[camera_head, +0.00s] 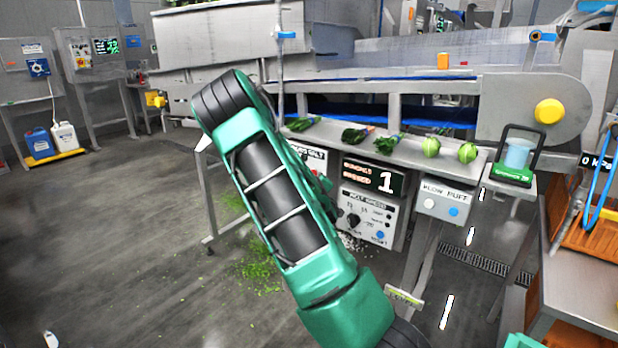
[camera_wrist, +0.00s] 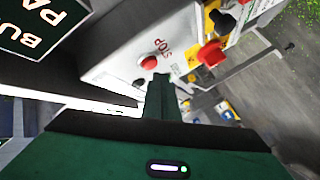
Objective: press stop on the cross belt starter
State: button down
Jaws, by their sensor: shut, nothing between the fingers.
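The cross belt starter is a pale box (camera_wrist: 115,62) in the wrist view, seen tilted. Its round red stop button (camera_wrist: 149,62) has STOP printed beside it. My gripper (camera_wrist: 161,82) is shut and empty, its dark green fingertips just below the red button in the picture. I cannot tell if they touch it. A larger red knob (camera_wrist: 211,53) on yellow is to the right, with a black knob (camera_wrist: 222,21) above it. In the head view my green arm covers most of the starter, leaving part of its labelled face (camera_head: 311,157); my gripper is hidden there.
A counter display (camera_head: 374,178) reading 1 and a belt speed panel (camera_head: 367,216) are right of my arm. A blow puff box (camera_head: 440,201) is further right. Greens lie on the ledge (camera_head: 340,146) above. The floor (camera_head: 110,230) at left is mostly clear.

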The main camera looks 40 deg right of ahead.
dwell(0.3)
jog(key=shift+s+a, duration=0.25)
jog(key=shift+a, duration=0.95)
jog(key=shift+s+a, duration=0.25)
jog(key=shift+a, duration=0.95)
